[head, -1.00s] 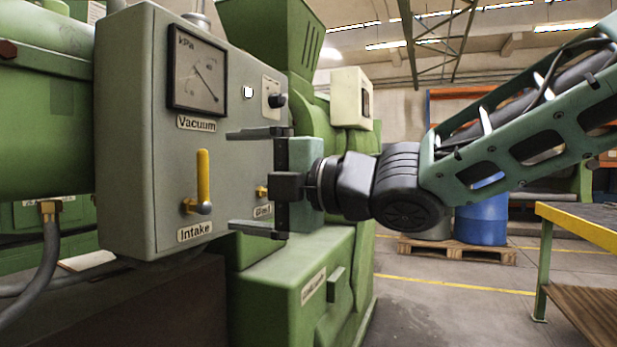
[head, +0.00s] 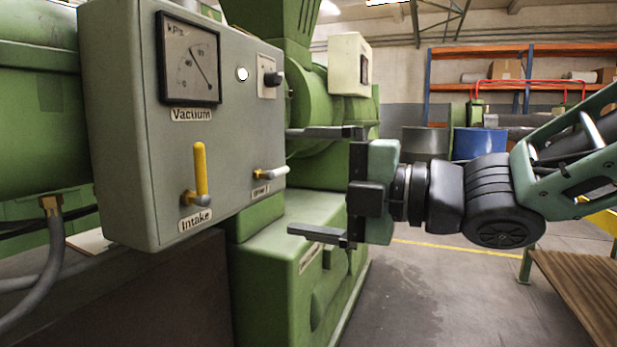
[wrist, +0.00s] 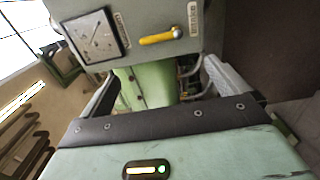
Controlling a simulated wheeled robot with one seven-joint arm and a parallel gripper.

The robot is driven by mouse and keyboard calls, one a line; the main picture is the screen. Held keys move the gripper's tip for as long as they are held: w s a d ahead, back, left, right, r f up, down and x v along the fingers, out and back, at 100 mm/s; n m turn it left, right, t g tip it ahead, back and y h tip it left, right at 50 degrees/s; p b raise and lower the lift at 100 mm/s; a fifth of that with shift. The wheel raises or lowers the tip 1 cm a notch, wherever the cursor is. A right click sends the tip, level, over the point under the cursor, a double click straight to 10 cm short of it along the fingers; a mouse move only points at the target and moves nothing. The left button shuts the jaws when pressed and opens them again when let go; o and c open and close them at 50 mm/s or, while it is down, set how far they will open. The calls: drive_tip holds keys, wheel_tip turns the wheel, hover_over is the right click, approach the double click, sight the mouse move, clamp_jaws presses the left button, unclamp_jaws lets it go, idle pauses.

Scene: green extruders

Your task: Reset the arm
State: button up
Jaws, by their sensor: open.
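My gripper (head: 325,183) is open and empty in the head view, to the right of the grey control panel (head: 125,150) and apart from it. Its two fingers point left, one above the other. The panel carries a square dial labelled Vacuum (head: 190,62). A yellow Intake lever (head: 200,175) points up. A second lever (head: 270,173) with a pale end lies near horizontal; its label is hard to read. In the wrist view the dial (wrist: 97,37) and the yellow lever (wrist: 158,38) show beyond my open fingers, with nothing between them.
The green extruder body (head: 285,270) stands below and behind the gripper. A wooden-topped table (head: 575,285) is at the lower right. Blue and grey drums and an orange shelf (head: 470,87) stand at the back. Open floor (head: 430,290) lies between the extruder and table.

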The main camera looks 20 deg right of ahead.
wheel_tip(320, 180, down, 16)
drive_tip(key=d+m+g+h, duration=0.1)
drive_tip(key=m+g+h, duration=0.2)
drive_tip(key=m+h, duration=0.8)
drive_tip(key=s+d+f+m+g+h, duration=0.1)
drive_tip(key=s+f+m+g, duration=0.35)
drive_tip(key=s, duration=0.35)
drive_tip(key=s+d+f+m+g+h, duration=0.1)
drive_tip(key=s+f+m+g, duration=0.2)
drive_tip(key=s+f+m, duration=0.3)
wheel_tip(320, 180, up, 24)
drive_tip(key=s+p, duration=0.2)
drive_tip(key=p, duration=2.1)
drive_tip(key=shift+s+a+r+h+p, duration=0.15)
drive_tip(key=shift+s+r+h+p, duration=0.1)
drive_tip(key=shift+s+h+p, duration=0.1)
